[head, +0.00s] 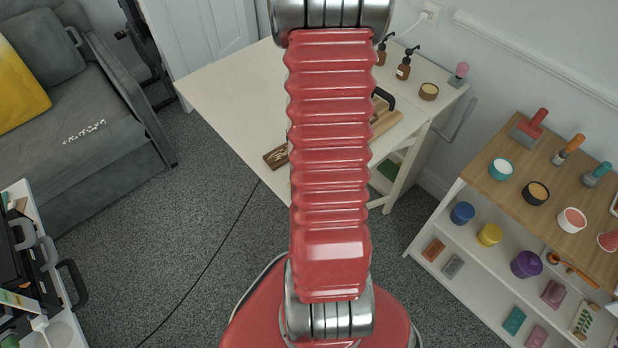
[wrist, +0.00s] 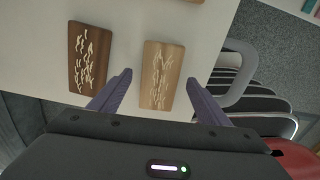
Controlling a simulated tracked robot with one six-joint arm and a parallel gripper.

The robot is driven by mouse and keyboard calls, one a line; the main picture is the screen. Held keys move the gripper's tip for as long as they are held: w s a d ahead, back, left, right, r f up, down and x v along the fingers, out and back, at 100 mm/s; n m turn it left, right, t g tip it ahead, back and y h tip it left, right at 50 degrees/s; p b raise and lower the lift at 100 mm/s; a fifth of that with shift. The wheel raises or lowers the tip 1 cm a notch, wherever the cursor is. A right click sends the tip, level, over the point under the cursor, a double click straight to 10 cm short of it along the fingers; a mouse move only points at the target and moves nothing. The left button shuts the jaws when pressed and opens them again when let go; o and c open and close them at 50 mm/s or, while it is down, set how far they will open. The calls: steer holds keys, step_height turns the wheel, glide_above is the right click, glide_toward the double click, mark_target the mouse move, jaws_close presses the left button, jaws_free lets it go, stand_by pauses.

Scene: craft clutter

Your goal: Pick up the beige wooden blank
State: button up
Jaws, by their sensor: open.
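The beige wooden blank (wrist: 162,66) has pale carved marks and lies on the white table (wrist: 122,52) in the wrist view. My gripper (wrist: 160,78) is open, with its purple fingers apart on the left and right of this blank, neither seen touching it. How far the fingertips are above the table I cannot tell. A dark brown blank (wrist: 88,58) with similar marks lies to the left, outside the left finger. In the head view my red arm covers the gripper, and I cannot make out the beige blank there.
The dark blank also shows at the table's edge (head: 277,156). Brown pump bottles (head: 403,66) and a small round pot (head: 429,91) stand at the back of the table. A wooden-topped shelf (head: 528,190) with tools and pots is at right. A grey sofa (head: 75,130) is at left.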

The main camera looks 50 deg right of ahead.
steer(key=shift+f, duration=0.45)
steer(key=c, duration=1.2)
steer(key=shift+o, duration=0.2)
steer(key=shift+r, duration=0.2)
step_height(320, 180, up, 10)
steer(key=shift+f, duration=0.15)
stand_by(0.5)
